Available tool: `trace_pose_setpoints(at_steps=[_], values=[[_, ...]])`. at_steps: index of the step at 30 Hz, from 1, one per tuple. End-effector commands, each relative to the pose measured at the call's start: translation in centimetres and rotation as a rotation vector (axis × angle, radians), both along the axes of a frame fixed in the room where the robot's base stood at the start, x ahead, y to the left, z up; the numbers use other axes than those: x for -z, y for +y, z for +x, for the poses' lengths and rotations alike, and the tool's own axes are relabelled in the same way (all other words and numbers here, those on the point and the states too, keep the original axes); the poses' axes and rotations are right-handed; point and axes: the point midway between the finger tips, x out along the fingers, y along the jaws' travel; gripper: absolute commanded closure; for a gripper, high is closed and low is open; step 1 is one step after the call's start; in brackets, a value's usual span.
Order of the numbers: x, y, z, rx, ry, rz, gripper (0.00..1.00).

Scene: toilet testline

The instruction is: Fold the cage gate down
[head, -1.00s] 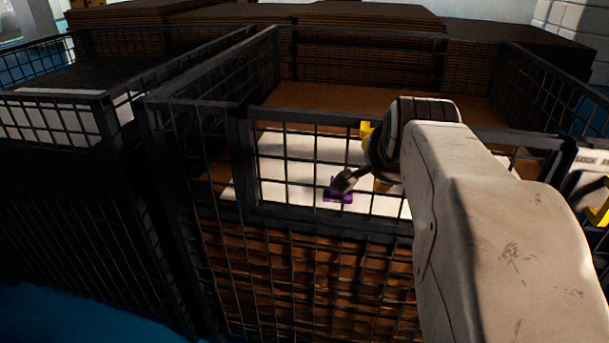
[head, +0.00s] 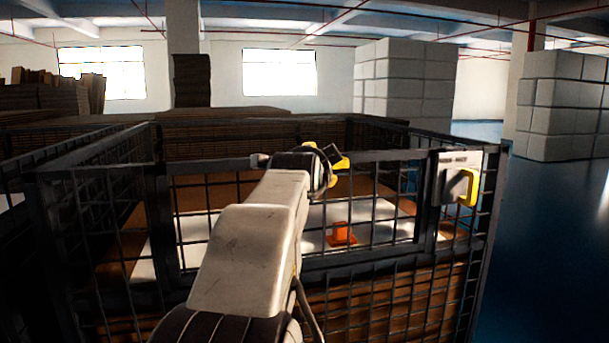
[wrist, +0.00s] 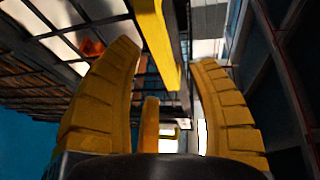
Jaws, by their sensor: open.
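The cage gate (head: 345,262) is a dark framed mesh panel in the front of a black wire cage, standing upright. My gripper (head: 338,160) has yellow fingers and is at the gate's top rail, around its middle in the head view. In the wrist view my gripper (wrist: 166,55) has its fingers spread, with a dark rail (wrist: 181,50) and a yellow strip (wrist: 160,45) running between them. I cannot tell whether they touch the rail. A white plate with a yellow handle (head: 468,187) is at the cage's right front corner.
An orange object (head: 341,233) lies on a white sheet inside the cage, also seen in the wrist view (wrist: 92,47). Stacks of brown boards (head: 225,130) stand behind. Blue floor (head: 545,240) is clear on the right. White block stacks (head: 405,85) stand farther back.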

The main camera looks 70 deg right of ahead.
Motion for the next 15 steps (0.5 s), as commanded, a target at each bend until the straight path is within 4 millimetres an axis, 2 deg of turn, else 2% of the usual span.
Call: trace_pose_setpoints(at_steps=[6,15], values=[[0.6,-2.7,0.7,-0.002,0.002,0.003,0.47],[1.0,-4.9,1.3,-0.002,0.002,0.002,0.47]])
